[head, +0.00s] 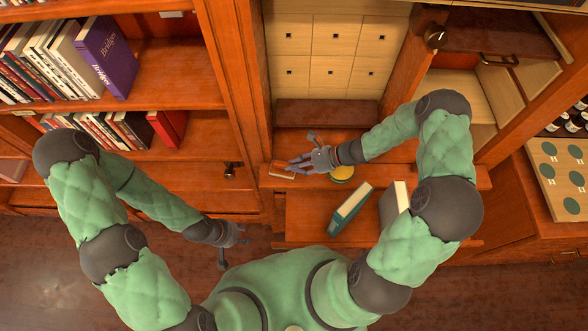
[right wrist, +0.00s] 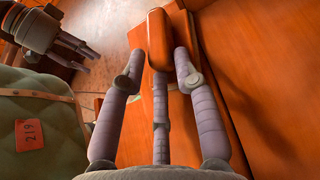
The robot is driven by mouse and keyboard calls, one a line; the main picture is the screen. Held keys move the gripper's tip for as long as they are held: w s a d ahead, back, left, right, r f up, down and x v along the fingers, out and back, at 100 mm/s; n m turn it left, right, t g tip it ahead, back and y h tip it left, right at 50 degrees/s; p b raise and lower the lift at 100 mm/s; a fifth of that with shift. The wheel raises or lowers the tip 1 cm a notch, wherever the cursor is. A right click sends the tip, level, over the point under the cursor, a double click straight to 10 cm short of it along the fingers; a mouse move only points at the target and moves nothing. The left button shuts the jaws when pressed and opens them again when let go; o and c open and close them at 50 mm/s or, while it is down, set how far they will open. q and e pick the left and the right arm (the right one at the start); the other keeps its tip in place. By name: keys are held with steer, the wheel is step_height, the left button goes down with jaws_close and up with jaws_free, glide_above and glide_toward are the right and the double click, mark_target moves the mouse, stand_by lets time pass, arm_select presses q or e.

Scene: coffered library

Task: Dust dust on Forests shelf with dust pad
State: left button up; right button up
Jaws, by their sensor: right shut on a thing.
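My right gripper (head: 298,162) is shut on a small orange-brown pad (right wrist: 158,38), which looks like the dust pad. The pad shows between the fingers in the right wrist view and at the fingertips in the head view (head: 282,171). The gripper is at the ledge (head: 415,178) below the drawers; whether the pad touches wood is unclear. My left gripper (head: 236,238) hangs low and empty in front of the shelves, fingers apart; it also shows in the right wrist view (right wrist: 82,52). I cannot make out any dust or a readable Forests label.
A round yellow thing (head: 343,173) sits just right of my right gripper. A green book (head: 349,208) and a dark book (head: 393,203) stand on the lower shelf. Bookshelves (head: 165,75) are at left, small drawers (head: 330,38) behind, a bottle board (head: 566,178) at right.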

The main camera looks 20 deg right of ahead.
steer(key=shift+r, duration=0.15)
steer(key=shift+r+p, duration=1.6)
steer(key=shift+r, duration=0.3)
steer(key=shift+r, duration=0.1)
step_height(320, 180, up, 9)
steer(key=p, duration=0.9)
steer(key=shift+r, duration=0.15)
steer(key=shift+r+p, duration=0.3)
steer(key=shift+p, duration=0.25)
